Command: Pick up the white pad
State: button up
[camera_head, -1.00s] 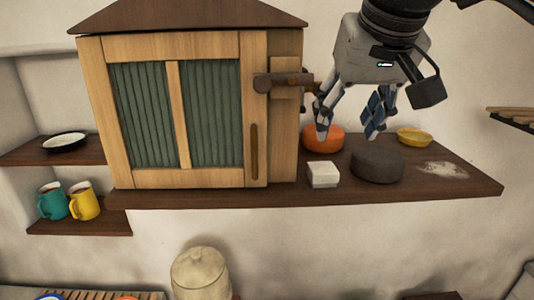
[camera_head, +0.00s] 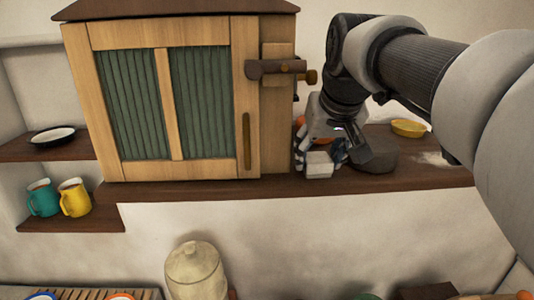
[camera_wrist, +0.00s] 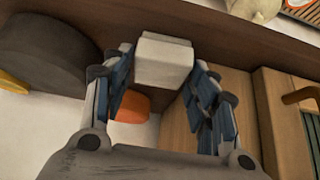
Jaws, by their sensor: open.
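The white pad (camera_head: 319,164) is a small pale block on the dark wooden shelf, right of the wooden cabinet. My gripper (camera_head: 320,166) is down at the pad, with a finger on either side of it. In the wrist view the pad (camera_wrist: 164,62) shows between the fingertips of my open gripper (camera_wrist: 160,82). I cannot tell whether either finger touches it.
A dark round block (camera_head: 376,156) stands close to the right of my gripper. An orange round thing (camera_wrist: 131,107) is behind the pad. The cabinet (camera_head: 165,100) with green panels stands close on the left. A yellow bowl (camera_head: 408,128) is further right.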

jog(key=shift+w+f, duration=0.2)
jog(key=shift+f, duration=0.1)
jog(key=shift+s, duration=0.1)
jog(key=shift+c, duration=0.2)
jog(key=c, duration=0.7)
jog(key=shift+c, duration=0.2)
jog(key=shift+r, duration=0.1)
